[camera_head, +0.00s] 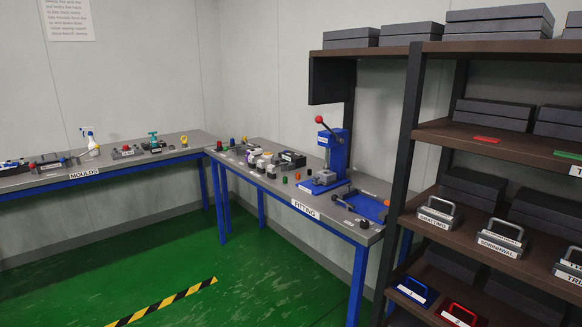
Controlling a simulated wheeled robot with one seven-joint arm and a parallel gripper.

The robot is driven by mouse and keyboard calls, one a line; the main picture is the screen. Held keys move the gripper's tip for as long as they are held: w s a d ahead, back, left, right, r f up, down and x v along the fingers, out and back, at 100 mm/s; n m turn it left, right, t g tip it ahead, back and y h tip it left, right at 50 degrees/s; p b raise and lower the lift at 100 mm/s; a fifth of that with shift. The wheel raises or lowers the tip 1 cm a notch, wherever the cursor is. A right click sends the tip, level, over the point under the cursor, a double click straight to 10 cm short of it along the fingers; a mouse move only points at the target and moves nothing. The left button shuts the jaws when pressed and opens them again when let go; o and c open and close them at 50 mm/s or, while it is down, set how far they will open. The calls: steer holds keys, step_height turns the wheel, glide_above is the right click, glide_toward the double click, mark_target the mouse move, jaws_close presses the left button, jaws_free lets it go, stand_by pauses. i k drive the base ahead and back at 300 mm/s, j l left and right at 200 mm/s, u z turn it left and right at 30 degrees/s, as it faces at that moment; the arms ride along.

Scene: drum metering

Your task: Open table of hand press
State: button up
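The hand press (337,150) is blue and stands upright on the right part of the FITTING bench (371,237). Its lever has a red knob (319,119) that points up and to the left. A grey block-like part (326,177) sits low at the front of the press, on its blue base; it looks like the press table. From here I cannot tell how far open it is. My gripper is not in this view.
A dark shelf rack (408,125) with boxes and labelled handled holders stands at right, close to the bench's right end. The MOULDS bench (40,182) stands along the left wall. The green floor (240,285) in front is clear, with a yellow-black stripe (165,303).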

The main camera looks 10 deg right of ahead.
mark_target(326, 178)
steer(key=i+l, duration=0.1)
steer(key=i, duration=0.45)
steer(key=i+l, duration=0.15)
steer(key=i, duration=0.45)
steer(key=i+l+u, duration=0.1)
steer(key=i, duration=0.45)
